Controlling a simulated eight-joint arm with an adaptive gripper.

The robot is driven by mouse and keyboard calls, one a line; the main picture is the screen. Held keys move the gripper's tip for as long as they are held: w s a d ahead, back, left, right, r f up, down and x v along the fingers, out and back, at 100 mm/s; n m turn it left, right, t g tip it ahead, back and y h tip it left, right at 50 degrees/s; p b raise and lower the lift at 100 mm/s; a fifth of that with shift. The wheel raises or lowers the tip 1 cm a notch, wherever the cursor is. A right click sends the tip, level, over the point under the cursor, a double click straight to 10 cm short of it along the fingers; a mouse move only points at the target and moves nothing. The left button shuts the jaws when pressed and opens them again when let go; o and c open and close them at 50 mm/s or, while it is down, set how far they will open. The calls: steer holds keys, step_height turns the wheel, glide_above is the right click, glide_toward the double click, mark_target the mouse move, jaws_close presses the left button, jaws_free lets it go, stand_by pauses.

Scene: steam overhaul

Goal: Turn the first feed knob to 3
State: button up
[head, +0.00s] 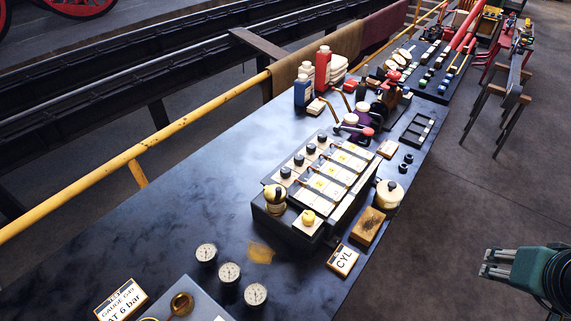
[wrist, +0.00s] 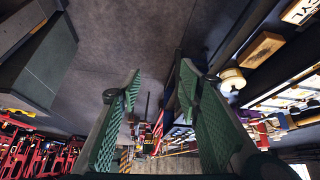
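A dark box (head: 292,234) with cream top panels stands on the bench in the head view. A row of several black feed knobs (head: 298,160) runs along its far left side. Which knob is the first, and their number settings, are too small to read. My gripper (head: 487,264) is off the bench's right side, over the floor, well apart from the box. In the wrist view its two green fingers are spread with nothing between them, so my gripper (wrist: 158,75) is open. The knobs are not clearly visible in the wrist view.
Several round gauges (head: 229,273) lie nearer. Bottles (head: 322,70) stand behind. A yellow rail (head: 190,117) borders the left side.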

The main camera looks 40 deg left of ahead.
steer(key=w+a+r+n+g+p, duration=0.1)
steer(key=w+a+r+n+p, duration=0.25)
steer(key=a, duration=0.35)
steer(key=w+a+r+n+g+p, duration=0.1)
steer(key=w+a+r+n+p, duration=0.1)
steer(key=w+a, duration=0.35)
steer(key=n+g+p, duration=0.5)
steer(key=n+p, duration=0.6)
steer(key=p, duration=0.3)
glide_above(286, 170)
steer(key=shift+h, duration=0.3)
steer(key=f, duration=0.5)
steer(key=shift+w+d, duration=0.2)
steer(key=shift+s+a+f+n, duration=0.15)
steer(key=shift+s+a+n, duration=0.05)
steer(key=shift+a+n, duration=0.05)
steer(key=shift+f, duration=0.2)
steer(key=shift+f+p, duration=0.45)
steer(key=shift+f, duration=3.2)
